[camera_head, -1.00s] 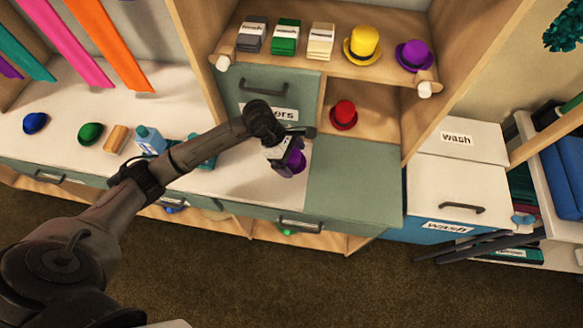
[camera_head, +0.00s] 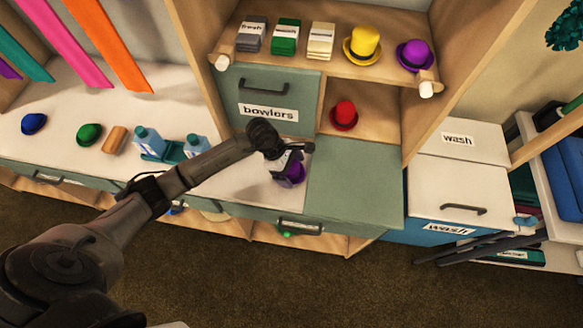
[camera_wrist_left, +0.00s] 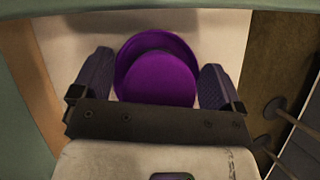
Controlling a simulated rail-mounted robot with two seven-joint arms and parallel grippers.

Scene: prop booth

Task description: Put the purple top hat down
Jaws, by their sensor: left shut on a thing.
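My left gripper (camera_head: 290,165) is shut on the purple top hat (camera_head: 295,174), at the right end of the white counter just left of the green top. In the left wrist view the purple top hat (camera_wrist_left: 157,78) sits between the two dark fingers, with its round crown towards the camera and its brim beyond. A pale surface lies behind it. The gripper hides part of the hat in the head view, and I cannot tell whether its brim touches the counter. My right gripper is not in view.
A green cabinet top (camera_head: 355,185) is clear to the right. Above are a drawer labelled bowlers (camera_head: 268,108), a red hat (camera_head: 344,115), a yellow hat (camera_head: 362,46) and another purple hat (camera_head: 414,55). Blue bottles (camera_head: 148,142) stand on the counter to the left.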

